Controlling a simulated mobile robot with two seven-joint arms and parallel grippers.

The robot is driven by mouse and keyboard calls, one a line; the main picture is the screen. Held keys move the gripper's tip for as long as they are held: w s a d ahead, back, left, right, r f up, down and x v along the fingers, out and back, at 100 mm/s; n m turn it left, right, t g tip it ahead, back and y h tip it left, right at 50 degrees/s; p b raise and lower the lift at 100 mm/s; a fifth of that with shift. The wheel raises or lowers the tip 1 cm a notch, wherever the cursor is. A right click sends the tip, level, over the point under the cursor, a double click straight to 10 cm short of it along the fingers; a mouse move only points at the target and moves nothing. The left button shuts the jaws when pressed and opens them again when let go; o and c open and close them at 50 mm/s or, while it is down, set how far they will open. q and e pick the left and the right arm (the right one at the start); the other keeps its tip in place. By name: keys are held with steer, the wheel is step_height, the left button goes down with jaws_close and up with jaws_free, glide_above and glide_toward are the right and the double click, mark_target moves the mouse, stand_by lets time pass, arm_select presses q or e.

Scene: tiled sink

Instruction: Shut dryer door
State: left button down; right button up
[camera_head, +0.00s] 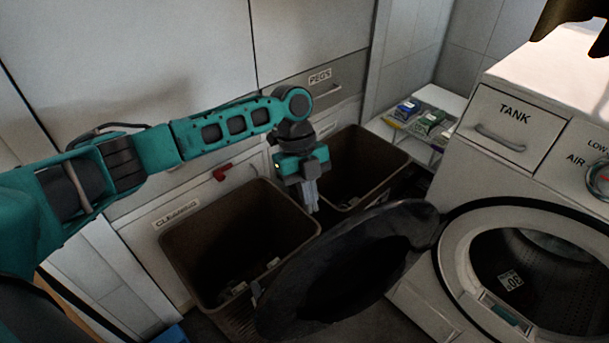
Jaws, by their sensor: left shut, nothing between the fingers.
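The dryer (462,165) stands at the right, white, with a round opening. Its dark round door (345,265) is swung wide open to the left, in front of the bins. The open drum (540,275) shows behind the pale ring. My left gripper (311,205) points down just above and behind the door's upper left edge, over the gap between the bins. Its fingers are shut and empty. I cannot tell whether it touches the door; it looks apart. My right gripper is not clearly seen; a dark shape cuts the top right corner.
A brown bin (190,245) labelled CLEANING stands at the left of the door, and a second brown bin (385,150) stands behind. A small shelf with packets (430,122) is beside the dryer. Cabinet fronts and a PEGS drawer (320,84) close off the back.

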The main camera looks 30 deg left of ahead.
arm_select(q)
steer(key=shift+s+d, duration=0.6)
steer(key=shift+d, duration=0.2)
steer(key=shift+s+d, duration=0.6)
steer(key=shift+d, duration=0.2)
